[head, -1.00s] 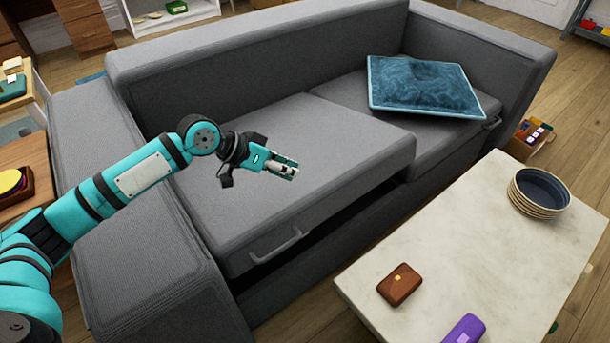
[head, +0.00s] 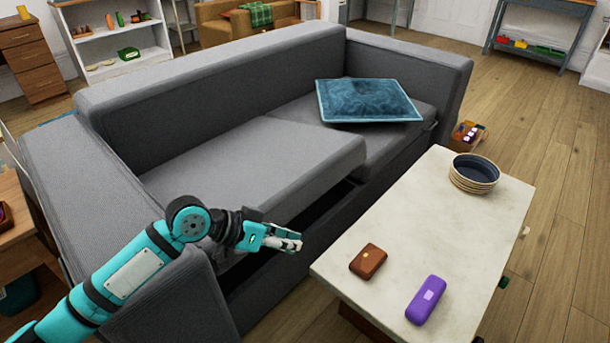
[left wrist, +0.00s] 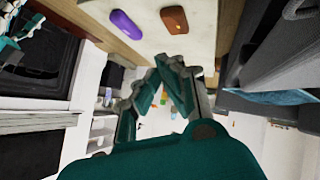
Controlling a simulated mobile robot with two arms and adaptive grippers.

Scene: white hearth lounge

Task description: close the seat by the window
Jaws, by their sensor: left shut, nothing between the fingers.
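The grey sofa (head: 210,68) has two seats. Its left seat (head: 265,150) is raised at the front, with a dark gap under its front edge; the right seat (head: 400,135) lies lower. No window shows, so I cannot tell which seat is by it. My left gripper (head: 298,241) is shut and empty, in front of the left seat's front edge and apart from the table. My left arm hides part of that edge. In the left wrist view the shut fingers (left wrist: 175,75) point toward the table, and a curved handle (left wrist: 300,10) shows at upper right.
A pale stone coffee table (head: 430,225) stands close in front of the sofa. It bears a brown box (head: 368,260), a purple case (head: 426,299) and stacked bowls (head: 474,173). A blue cushion (head: 368,100) lies on the right seat. The floor at right is largely clear.

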